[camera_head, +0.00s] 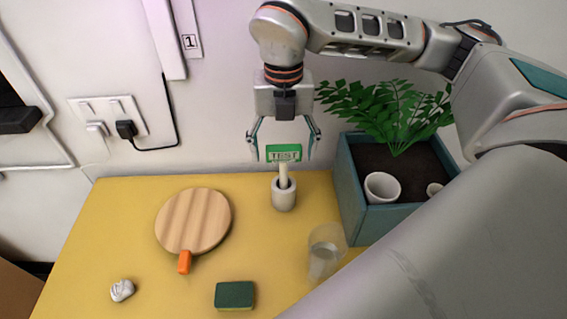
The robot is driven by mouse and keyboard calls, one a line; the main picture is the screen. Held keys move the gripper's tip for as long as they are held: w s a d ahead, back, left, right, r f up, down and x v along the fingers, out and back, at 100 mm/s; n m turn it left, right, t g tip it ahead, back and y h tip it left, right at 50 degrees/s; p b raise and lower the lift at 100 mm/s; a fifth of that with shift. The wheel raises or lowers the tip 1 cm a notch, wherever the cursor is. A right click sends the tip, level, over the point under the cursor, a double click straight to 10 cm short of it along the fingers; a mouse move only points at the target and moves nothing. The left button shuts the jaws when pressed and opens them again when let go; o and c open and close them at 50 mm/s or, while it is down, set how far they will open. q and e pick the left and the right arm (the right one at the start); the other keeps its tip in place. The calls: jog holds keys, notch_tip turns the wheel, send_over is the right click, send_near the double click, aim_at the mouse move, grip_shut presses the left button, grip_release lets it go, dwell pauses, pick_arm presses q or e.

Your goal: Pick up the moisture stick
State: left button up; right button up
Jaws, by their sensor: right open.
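The moisture stick (284,175) stands upright in a small white-grey cup (284,198) near the back edge of the yellow table. Its pale stem rises from the cup to a green head marked "TEST" (284,153). My right gripper (284,142) points down from above, open, with its fingers on the left and right of the green head. A gap shows between each finger and the head; I cannot tell the depth alignment exactly. My left gripper is not in view.
On the yellow table (110,230) are a round wooden board (193,221) with an orange handle, a white stone (122,290), a green sponge (235,294) and a clear glass (325,253). A teal planter (350,190) with a fern (390,112) and white pots stands right of the cup.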

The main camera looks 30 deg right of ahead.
jog(key=shift+f, duration=0.55)
jog(key=c, duration=1.2)
jog(key=shift+r, duration=0.15)
